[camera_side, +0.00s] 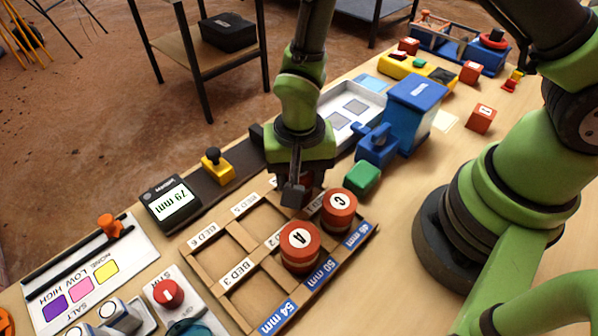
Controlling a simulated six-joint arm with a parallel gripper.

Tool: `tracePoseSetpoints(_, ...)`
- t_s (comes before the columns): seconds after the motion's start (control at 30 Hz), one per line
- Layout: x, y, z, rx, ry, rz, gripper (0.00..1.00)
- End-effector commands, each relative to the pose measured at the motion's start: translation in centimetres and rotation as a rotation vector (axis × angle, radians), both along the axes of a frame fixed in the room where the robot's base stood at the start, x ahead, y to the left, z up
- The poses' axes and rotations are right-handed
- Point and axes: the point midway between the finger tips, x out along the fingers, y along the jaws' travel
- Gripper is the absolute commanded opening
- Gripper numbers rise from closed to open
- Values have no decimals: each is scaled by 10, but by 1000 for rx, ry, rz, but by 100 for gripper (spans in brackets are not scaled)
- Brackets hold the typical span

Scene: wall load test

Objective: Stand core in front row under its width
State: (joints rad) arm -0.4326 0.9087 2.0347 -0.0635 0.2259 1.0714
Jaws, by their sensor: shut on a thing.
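The wooden tray (192,246) has two rows of cells, with blue labels 54 mm (277,316), 50 mm (319,272) and 46 mm (357,235) along its front edge. Red core A (300,240) stands upright in the front row at the 50 mm label. Red core C (340,203) stands upright at the 46 mm label. The front cell by 54 mm looks empty. My gripper (297,192) points down at the tray's back right, behind A and C. It is shut on a red core (308,182), mostly hidden by the fingers; its letter and its height above the tray are unclear.
A green block (363,177) and a blue device (410,115) stand right of the gripper. A dark display reading 79 mm (172,203) and a yellow-based knob (217,166) stand behind the tray. Red blocks (481,118) lie farther right.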

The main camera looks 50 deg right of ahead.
Motion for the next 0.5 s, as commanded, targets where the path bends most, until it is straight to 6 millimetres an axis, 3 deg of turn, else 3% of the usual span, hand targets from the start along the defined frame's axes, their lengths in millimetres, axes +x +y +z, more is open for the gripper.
tracePoseSetpoints(0.33,0,0,-3,0,-1,0,16)
tracePoseSetpoints(0.37,0,0,-3,0,-1,0,51)
tracePoseSetpoints(0.47,0,0,-3,1,-2,0,74)
tracePoseSetpoints(0.5,0,0,-3,1,-2,0,74)
